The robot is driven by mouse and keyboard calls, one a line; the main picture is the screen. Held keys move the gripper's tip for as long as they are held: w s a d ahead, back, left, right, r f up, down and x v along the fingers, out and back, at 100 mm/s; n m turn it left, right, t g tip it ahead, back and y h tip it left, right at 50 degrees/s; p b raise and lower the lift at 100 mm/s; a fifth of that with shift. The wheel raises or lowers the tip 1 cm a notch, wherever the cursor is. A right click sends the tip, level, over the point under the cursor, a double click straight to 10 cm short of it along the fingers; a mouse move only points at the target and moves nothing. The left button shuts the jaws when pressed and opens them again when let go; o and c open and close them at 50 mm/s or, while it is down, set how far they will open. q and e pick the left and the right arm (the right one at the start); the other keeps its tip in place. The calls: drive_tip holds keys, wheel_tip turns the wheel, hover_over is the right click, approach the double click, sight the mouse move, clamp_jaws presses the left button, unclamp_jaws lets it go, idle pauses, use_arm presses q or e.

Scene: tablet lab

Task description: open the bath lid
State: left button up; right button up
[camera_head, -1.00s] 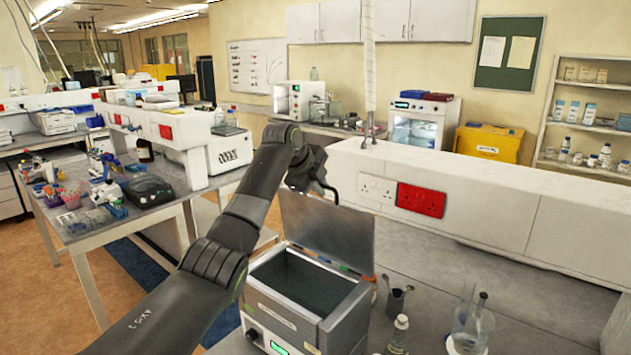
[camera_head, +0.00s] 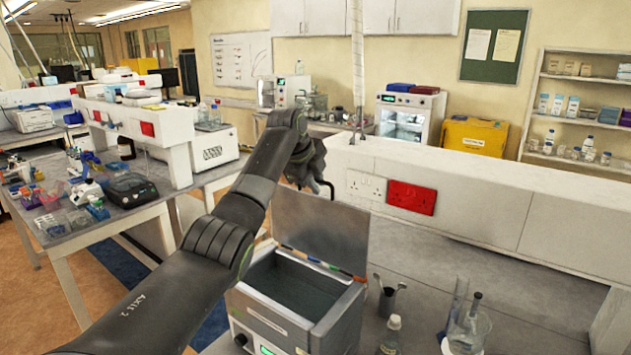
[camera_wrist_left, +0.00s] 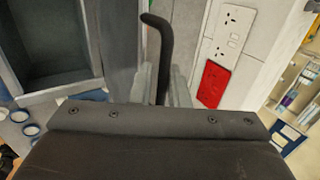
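The bath (camera_head: 262,318) is a grey-white box on the bench with a green-lit display and a dark open basin; its basin also shows at the left of the left wrist view (camera_wrist_left: 22,88). Its grey lid (camera_head: 318,235) stands up, roughly upright, along the bath's far edge. My left gripper (camera_head: 318,182) is at the top of the lid, partly hidden behind my own wrist. In the left wrist view, its two grey fingers (camera_wrist_left: 163,88) flank the lid's dark curved handle (camera_wrist_left: 164,48) closely and look shut on it. My right gripper is in neither view.
A small holder with tools (camera_head: 387,298), a capped bottle (camera_head: 391,335) and glassware (camera_head: 467,328) stand right of the bath. A white bench divider with a red socket (camera_head: 411,198) runs behind. A cluttered table (camera_head: 90,225) is at left.

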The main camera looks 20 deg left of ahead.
use_arm(q)
drive_tip(key=shift+o, duration=0.6)
drive_tip(key=shift+f, duration=0.1)
drive_tip(key=shift+s, duration=0.1)
drive_tip(key=shift+s+r+b, duration=0.1)
drive_tip(key=shift+r+b, duration=0.15)
drive_tip(key=shift+b, duration=0.1)
drive_tip(key=b+v, duration=0.6)
drive_tip(key=v, duration=1.1)
drive_tip(key=shift+r, duration=0.2)
